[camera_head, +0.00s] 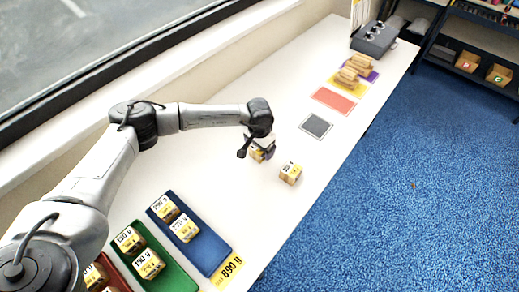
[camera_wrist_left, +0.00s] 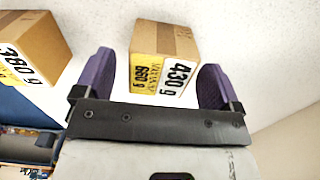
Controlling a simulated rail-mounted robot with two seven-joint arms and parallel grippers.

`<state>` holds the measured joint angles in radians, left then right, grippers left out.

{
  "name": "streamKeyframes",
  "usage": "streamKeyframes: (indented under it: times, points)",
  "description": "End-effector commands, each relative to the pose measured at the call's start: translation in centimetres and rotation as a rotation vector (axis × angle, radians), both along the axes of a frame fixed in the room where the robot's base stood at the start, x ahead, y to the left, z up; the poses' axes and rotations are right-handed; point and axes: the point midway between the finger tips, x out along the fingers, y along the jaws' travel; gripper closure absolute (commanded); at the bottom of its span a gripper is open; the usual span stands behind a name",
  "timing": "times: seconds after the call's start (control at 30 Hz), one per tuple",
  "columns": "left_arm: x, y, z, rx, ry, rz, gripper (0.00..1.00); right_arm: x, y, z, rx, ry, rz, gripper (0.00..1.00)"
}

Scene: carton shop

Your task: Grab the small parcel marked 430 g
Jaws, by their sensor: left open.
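The small parcel (camera_wrist_left: 165,42) is a brown carton with a white label reading 430 g and a yellow label that seems to read 660 g. In the left wrist view it stands between the purple fingers of my left gripper (camera_wrist_left: 155,75), with white gaps at both sides. In the head view the parcel (camera_head: 256,155) is partly hidden by my left gripper (camera_head: 257,149), which is open over the white table. A second parcel (camera_head: 290,173) stands beside it; a parcel marked 380 g (camera_wrist_left: 30,45) shows in the left wrist view. My right gripper is not in view.
A blue tray (camera_head: 212,262), a green tray (camera_head: 178,280) and a red tray hold marked parcels at the near left. A yellow 890 g sign (camera_head: 228,271) lies by them. Grey (camera_head: 317,126) and red (camera_head: 333,101) mats, stacked parcels and a grey device (camera_head: 374,40) are farther back.

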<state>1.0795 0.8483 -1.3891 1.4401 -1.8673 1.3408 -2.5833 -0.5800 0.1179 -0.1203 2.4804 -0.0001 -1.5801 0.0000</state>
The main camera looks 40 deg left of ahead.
Motion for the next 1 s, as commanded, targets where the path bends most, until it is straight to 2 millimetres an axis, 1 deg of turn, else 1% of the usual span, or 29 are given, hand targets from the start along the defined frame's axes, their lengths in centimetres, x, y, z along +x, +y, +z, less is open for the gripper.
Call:
streamKeyframes:
  times: [0.13, 0.37, 1.0]
  points:
    - [0.00, 0.00, -0.69, 0.001, 0.000, 0.000, 0.11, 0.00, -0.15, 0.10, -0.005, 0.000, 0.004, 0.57]
    - [0.00, 0.00, -0.74, 0.001, -0.001, 0.000, 0.12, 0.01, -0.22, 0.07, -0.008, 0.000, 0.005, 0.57]
    - [0.01, 0.01, -0.69, 0.001, -0.001, 0.001, 0.73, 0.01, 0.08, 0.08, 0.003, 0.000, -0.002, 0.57]
